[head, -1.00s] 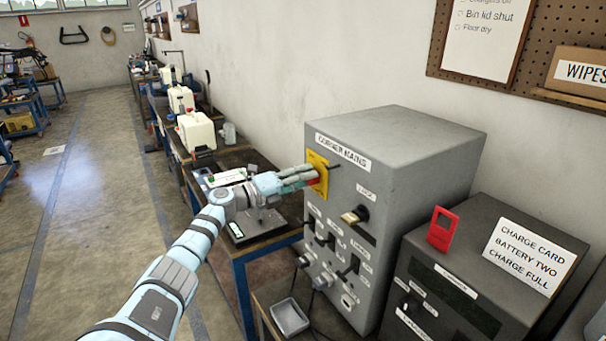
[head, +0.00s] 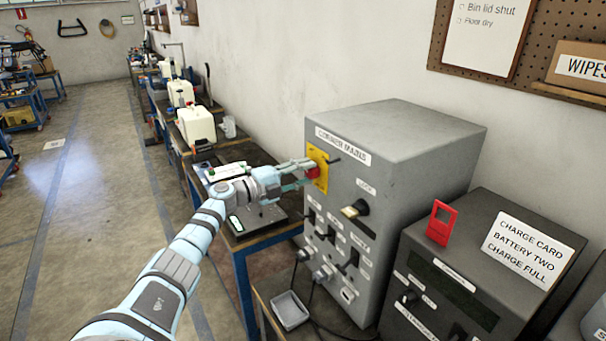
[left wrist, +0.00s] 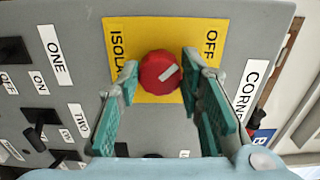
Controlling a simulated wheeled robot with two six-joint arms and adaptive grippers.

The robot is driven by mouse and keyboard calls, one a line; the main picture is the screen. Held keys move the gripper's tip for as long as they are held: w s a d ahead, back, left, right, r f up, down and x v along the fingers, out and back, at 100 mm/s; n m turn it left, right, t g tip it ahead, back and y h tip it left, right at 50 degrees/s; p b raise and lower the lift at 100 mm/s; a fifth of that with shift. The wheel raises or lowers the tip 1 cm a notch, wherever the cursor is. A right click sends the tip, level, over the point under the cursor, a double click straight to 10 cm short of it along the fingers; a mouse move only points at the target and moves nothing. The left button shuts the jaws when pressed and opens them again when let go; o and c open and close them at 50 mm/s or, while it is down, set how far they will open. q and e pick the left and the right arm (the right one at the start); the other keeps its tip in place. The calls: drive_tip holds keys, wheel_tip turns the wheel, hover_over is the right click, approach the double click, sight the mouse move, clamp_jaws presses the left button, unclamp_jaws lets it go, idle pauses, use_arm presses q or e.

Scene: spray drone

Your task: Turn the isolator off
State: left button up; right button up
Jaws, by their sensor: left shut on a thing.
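The isolator is a round red knob (left wrist: 158,74) with a white mark, on a yellow plate (left wrist: 130,32) lettered with a partly covered "ISOLA" and "OFF". The mark lies slanted, with one end toward the upper right, the side where "OFF" is printed. In the head view the knob (head: 313,174) is partly covered by my fingers, on the side of the grey "CORNER MAINS" cabinet (head: 420,140). My left gripper (left wrist: 160,72) is shut on the knob, one finger on each side. My right gripper is not in view.
Below the plate the cabinet has several black switches (head: 331,235) and a key-like lever (head: 355,209). A second grey box (head: 470,235) with a red tag (head: 441,222) stands to the right. A bench (head: 262,236) lies behind my arm. The floor (head: 100,200) at left is open.

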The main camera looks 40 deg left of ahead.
use_arm(q)
drive_tip(key=shift+r, duration=0.1)
drive_tip(key=o, duration=1.2)
drive_tip(key=shift+c, duration=0.2)
drive_tip(key=shift+s+a, duration=0.1)
drive_tip(key=v, duration=0.7)
drive_tip(key=shift+s, duration=0.1)
